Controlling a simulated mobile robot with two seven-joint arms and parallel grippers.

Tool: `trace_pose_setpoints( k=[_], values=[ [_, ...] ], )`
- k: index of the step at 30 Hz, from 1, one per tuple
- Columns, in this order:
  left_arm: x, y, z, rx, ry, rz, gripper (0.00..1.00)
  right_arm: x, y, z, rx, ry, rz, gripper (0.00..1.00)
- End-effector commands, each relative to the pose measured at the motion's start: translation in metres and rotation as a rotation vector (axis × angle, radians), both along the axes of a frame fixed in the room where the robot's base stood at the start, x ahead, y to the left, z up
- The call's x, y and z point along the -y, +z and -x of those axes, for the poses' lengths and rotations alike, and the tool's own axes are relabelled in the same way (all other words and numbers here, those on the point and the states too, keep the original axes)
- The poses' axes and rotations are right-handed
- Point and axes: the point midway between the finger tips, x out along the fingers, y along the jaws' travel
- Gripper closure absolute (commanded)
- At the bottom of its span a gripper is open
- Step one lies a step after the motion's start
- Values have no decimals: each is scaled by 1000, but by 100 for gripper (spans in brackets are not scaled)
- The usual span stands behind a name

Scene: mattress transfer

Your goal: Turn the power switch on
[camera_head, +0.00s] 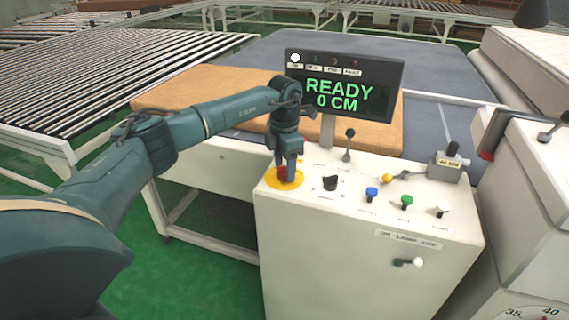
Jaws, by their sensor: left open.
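A white control console (365,255) stands in front of me with several controls on its sloped top. A black rotary knob (331,183) sits near the left of the top; its label is too small to read, so I cannot tell whether it is the power switch. My left gripper (286,172) points down over a red button (284,176) on a yellow disc (272,181), its open fingers at or around the button. I cannot tell whether they touch it. The display (345,85) reads "READY 0 CM", and its leftmost lamp is bright white. My right gripper is not in view.
Right of the knob are blue (371,194), green (406,201) and white (442,210) buttons, a black lever (349,146) and a yellow-knobbed lever (387,178). A tan mattress (205,95) lies behind. A roller conveyor (110,70) is at the left.

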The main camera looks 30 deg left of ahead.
Motion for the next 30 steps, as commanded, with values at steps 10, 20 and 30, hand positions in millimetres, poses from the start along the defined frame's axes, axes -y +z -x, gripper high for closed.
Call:
trace_pose_setpoints(
  k=[10,20,30],
  values=[
    [0,51,-1,7,-1,1,44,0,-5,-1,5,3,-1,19],
    [0,116,-1,4,1,0,44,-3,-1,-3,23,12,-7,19],
    [0,132,0,0,0,0,44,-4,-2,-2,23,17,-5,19]
  ],
)
